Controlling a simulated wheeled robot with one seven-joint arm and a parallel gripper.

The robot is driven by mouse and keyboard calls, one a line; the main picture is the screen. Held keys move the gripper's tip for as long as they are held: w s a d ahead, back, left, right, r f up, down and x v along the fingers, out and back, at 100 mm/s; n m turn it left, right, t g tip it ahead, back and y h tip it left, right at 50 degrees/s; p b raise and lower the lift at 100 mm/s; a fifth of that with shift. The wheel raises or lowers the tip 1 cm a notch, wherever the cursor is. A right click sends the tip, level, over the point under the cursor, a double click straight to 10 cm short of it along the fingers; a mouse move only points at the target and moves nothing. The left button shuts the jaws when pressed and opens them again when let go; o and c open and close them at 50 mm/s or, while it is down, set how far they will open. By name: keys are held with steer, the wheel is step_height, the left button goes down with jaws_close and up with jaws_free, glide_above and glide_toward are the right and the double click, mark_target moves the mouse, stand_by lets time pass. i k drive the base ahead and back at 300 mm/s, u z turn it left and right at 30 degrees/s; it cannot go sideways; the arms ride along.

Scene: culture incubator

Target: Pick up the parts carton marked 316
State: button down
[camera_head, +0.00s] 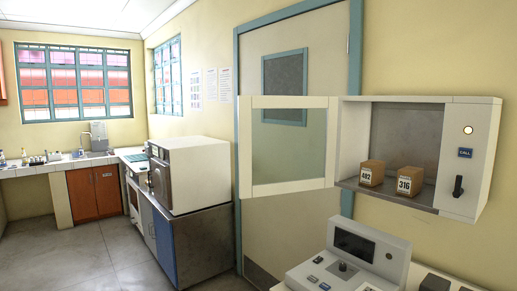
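The parts carton marked 316 (410,181) is a small brown box with a white label. It stands on the floor of an open wall-mounted cabinet (427,206) at the right. A similar brown carton marked 402 (371,173) stands just to its left, with a small gap between them. My gripper is not in view.
The cabinet's glazed door (289,146) stands open to the left. A call button (465,153) and dark handle (458,186) are on its right panel. Below is a control console (348,258). A white incubator-like box (190,173) stands left; grey floor (80,250) is clear.

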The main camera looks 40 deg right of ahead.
mark_target(409, 179)
steer(key=i, duration=2.75)
steer(key=z, duration=1.35)
steer(key=k, duration=0.7)
steer(key=z, duration=2.15)
